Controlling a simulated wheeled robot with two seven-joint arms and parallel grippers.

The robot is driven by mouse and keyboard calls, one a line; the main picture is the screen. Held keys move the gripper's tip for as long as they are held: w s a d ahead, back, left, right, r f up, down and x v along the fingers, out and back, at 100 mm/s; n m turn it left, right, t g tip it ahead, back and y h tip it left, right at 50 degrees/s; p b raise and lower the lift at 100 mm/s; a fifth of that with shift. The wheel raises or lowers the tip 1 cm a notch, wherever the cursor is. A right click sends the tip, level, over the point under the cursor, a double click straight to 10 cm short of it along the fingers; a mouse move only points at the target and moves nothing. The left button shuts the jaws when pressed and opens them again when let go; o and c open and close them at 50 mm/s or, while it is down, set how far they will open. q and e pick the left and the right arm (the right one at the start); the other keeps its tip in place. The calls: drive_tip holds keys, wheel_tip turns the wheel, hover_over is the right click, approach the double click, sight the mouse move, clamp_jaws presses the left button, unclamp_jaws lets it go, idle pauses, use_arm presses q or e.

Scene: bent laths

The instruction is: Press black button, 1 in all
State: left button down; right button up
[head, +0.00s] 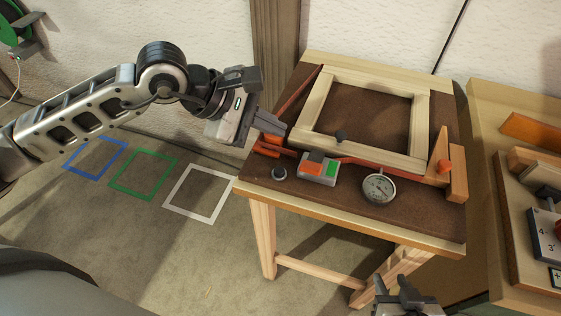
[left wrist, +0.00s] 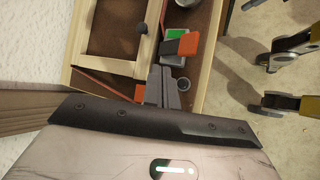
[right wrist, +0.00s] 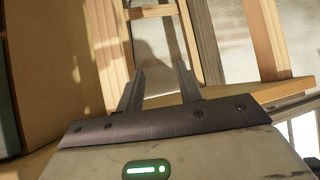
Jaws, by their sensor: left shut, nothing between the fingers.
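A small round black button (head: 279,172) with a grey collar is on the front left of the brown table top. It also shows in the left wrist view (left wrist: 184,83), just right of the fingertips. My left gripper (head: 283,128) is shut and empty above the table's left edge, behind the button and apart from it. My right gripper (head: 402,287) is low in front of the table; in the right wrist view (right wrist: 160,72) its fingers are apart with nothing between them. A dark ball knob (head: 341,136) stands at the pale wooden frame's near side.
Beside the button is a grey box (head: 318,173) with orange and green parts. A round dial gauge (head: 380,187), a wooden frame (head: 420,120) and a wooden wedge (head: 441,155) share the table. Orange pieces (head: 270,143) lie near my left fingertips. Another bench (head: 490,110) stands right.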

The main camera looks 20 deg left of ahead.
sight(279, 172)
drive_tip(key=shift+s, duration=0.1)
